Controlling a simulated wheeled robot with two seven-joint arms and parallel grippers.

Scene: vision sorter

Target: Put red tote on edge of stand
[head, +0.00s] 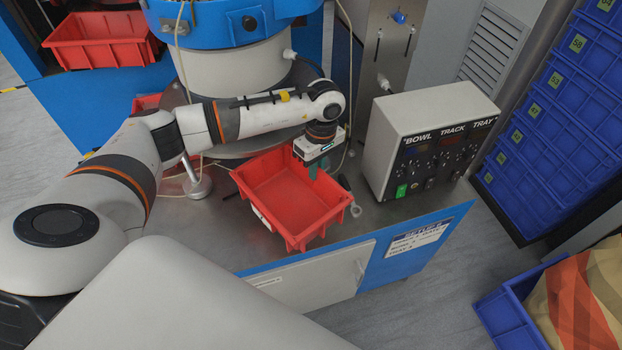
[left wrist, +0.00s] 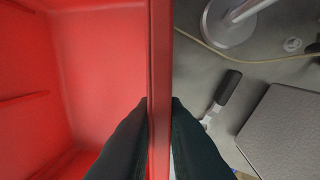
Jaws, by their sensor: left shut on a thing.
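The red tote (head: 285,190) is empty and sits at the front edge of the grey-topped stand (head: 385,215), its near corner by the edge. I cannot tell whether its base fully touches the top. My left gripper (head: 313,168) is at the tote's far right side, pointing down. In the left wrist view the two dark fingers of the left gripper (left wrist: 158,125) are shut on the rim of the red tote (left wrist: 95,60), one on each side of the wall. My right gripper is not in view.
A grey control box (head: 425,140) stands right of the tote. A dark-handled tool (left wrist: 225,92) lies beside the tote. A white bowl feeder with a blue rim (head: 235,50) is behind. Another red tote (head: 100,40) is at the back left. Blue bins (head: 560,120) are stacked right.

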